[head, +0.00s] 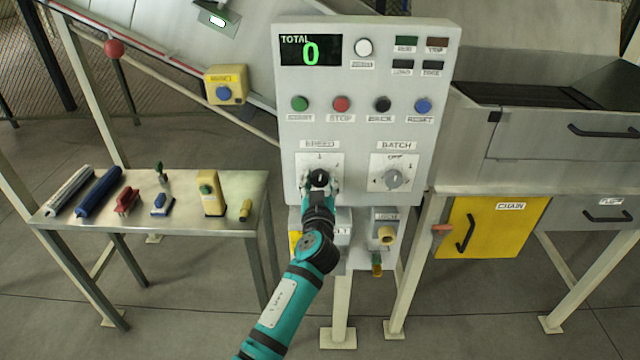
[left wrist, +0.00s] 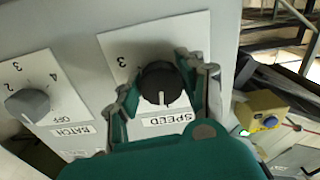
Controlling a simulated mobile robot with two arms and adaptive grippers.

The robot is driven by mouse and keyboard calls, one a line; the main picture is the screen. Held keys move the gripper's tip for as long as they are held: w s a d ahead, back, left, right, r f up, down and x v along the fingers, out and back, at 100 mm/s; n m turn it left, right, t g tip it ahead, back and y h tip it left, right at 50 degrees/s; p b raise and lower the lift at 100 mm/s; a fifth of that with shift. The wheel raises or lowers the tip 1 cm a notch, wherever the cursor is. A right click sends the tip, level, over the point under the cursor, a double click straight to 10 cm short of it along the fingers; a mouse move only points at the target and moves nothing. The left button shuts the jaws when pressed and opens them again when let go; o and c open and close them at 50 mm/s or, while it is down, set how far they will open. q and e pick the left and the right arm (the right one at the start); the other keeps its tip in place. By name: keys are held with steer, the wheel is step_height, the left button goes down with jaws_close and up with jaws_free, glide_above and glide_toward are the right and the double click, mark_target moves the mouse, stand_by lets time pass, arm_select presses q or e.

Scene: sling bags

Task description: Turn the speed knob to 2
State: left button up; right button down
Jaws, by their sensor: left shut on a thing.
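The speed knob (head: 320,177) is a round black knob under the SPEED label on the grey control panel (head: 440,100). In the left wrist view the speed knob (left wrist: 157,80) has a white mark pointing toward the SPEED label (left wrist: 167,120). A 3 shows on its dial plate (left wrist: 122,62); the numeral by the mark is hidden or too small to read. My left gripper (head: 320,183) is shut on the knob, with a finger on either side of it, as the left wrist view (left wrist: 165,92) also shows. My right gripper is not in view.
The grey batch knob (head: 393,179) is right of the speed knob. Coloured buttons, including a red one (head: 341,104), sit above, and the display (head: 311,50) reads TOTAL 0. A metal table (head: 150,215) with tools stands left. A yellow box (head: 226,85) with a blue button is behind.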

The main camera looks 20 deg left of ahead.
arm_select(q)
steer(key=shift+m, duration=0.9)
steer(key=m+b, duration=0.1)
steer(key=m, duration=0.1)
steer(key=shift+a+m, duration=0.1)
steer(key=shift+m, duration=0.3)
steer(key=m, duration=0.5)
steer(key=shift+r, duration=0.15)
steer(key=shift+m, duration=0.3)
steer(key=o, duration=1.2)
